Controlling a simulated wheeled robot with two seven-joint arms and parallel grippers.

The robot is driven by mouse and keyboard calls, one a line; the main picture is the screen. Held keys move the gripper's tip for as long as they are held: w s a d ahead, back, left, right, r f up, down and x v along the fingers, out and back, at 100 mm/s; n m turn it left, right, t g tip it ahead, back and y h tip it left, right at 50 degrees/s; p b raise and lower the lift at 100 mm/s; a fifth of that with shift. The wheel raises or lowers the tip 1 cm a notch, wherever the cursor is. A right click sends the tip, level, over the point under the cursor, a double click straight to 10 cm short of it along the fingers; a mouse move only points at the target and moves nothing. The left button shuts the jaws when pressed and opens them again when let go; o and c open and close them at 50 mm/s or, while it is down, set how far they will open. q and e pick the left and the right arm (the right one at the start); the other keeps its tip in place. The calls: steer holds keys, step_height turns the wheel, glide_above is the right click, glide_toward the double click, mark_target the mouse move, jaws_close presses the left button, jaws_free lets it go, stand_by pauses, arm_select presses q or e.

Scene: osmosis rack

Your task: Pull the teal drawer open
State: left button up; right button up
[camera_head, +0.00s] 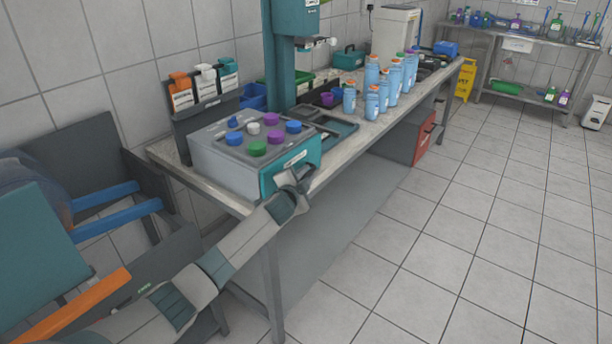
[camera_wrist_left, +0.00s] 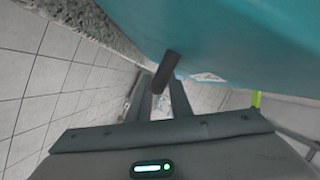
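The teal drawer (camera_head: 268,181) is the front of a grey box on the near end of the bench. Its front looks flush with the box. My left gripper (camera_head: 296,181) is at this front and covers part of it. In the left wrist view the teal front (camera_wrist_left: 235,40) fills the top right. A dark handle bar (camera_wrist_left: 167,70) sticks down from it, its end between the two fingers of my left gripper (camera_wrist_left: 160,92). The fingers stand apart with a gap around the bar; I see no clear grip. My right gripper is not in view.
Coloured knobs or caps (camera_head: 257,147) sit on top of the grey box (camera_head: 222,165). The tiled floor (camera_head: 440,240) in front of the bench is clear.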

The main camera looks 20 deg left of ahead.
arm_select(q)
steer(key=shift+w, duration=0.15)
jaws_close()
steer(key=shift+d, duration=0.15)
